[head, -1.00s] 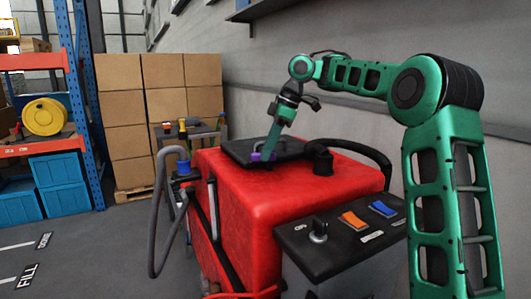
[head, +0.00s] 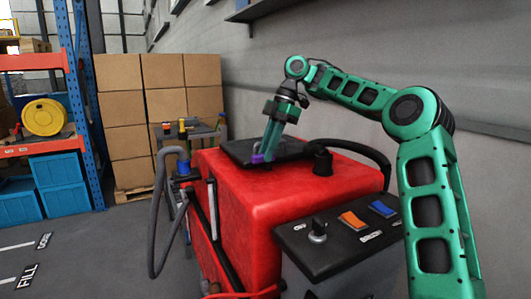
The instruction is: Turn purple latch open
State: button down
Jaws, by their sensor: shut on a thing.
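The purple latch (head: 257,158) sits at the front edge of the black lid (head: 236,150) on top of the red scrubber tank (head: 290,195). My gripper (head: 266,152) points down at the latch from above, with its fingertips against it. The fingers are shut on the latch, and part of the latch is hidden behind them. The lid lies flat on the tank.
A black cap (head: 322,162) and a dark hose stand to the right of the lid. A control panel (head: 340,235) with a knob and switches is in front. A grey hose (head: 160,215) hangs at the left. Stacked cartons (head: 160,95) and a grey wall are behind.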

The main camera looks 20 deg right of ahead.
jog(key=shift+w+r, duration=0.1)
jog(key=c, duration=1.6)
grip_release()
jog(key=shift+v, duration=5.3)
jog(key=shift+w, duration=0.1)
